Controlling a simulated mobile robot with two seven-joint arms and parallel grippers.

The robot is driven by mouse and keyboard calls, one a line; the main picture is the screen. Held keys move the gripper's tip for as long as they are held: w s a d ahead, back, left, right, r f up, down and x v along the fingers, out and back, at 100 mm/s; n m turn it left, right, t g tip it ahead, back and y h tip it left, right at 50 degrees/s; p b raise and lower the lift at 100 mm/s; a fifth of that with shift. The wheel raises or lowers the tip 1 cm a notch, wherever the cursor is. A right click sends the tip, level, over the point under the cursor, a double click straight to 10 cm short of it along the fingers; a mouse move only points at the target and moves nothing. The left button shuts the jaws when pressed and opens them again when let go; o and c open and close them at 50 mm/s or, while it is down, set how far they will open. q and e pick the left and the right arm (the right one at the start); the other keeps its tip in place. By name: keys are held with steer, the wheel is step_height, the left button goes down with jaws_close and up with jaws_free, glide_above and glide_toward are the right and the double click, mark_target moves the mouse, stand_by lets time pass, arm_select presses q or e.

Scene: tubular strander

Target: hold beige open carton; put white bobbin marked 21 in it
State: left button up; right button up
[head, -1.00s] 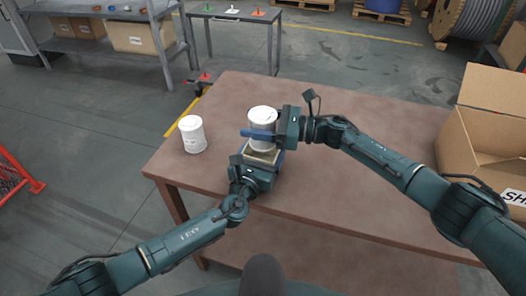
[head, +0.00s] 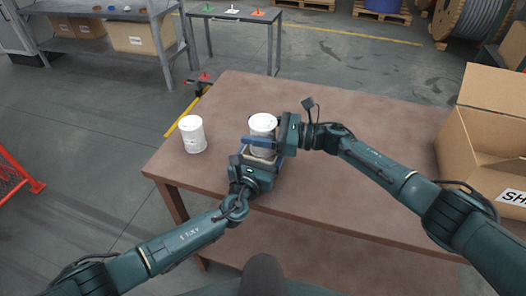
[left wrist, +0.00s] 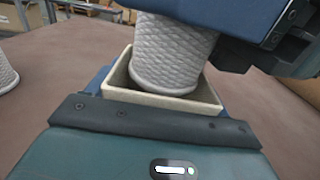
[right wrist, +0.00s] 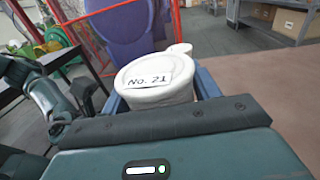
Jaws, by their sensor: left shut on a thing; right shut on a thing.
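The beige open carton (left wrist: 205,97) stands on the brown table, and my left gripper (head: 257,166) is shut on it. The white bobbin marked 21 (head: 263,122) is above the carton, and its label "No. 21" faces up in the right wrist view (right wrist: 147,80). My right gripper (head: 267,137) is shut on the bobbin from the right. In the left wrist view the bobbin's lower end (left wrist: 170,60) is inside the carton's opening, slightly tilted. The carton's floor is hidden, so I cannot tell whether the bobbin touches it.
A second white bobbin (head: 192,134) stands on the brown table (head: 340,190) to the left. A large cardboard box (head: 468,140) stands at the table's right end. The middle and back right of the tabletop are clear.

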steer(key=shift+f, duration=0.55)
steer(key=o, duration=1.1)
steer(key=shift+f, duration=0.1)
arm_select(q)
steer(key=o, duration=0.9)
arm_select(e)
steer(key=s+d, duration=0.2)
steer(key=d, duration=0.9)
steer(key=shift+d, duration=0.4)
steer(key=shift+s, duration=0.1)
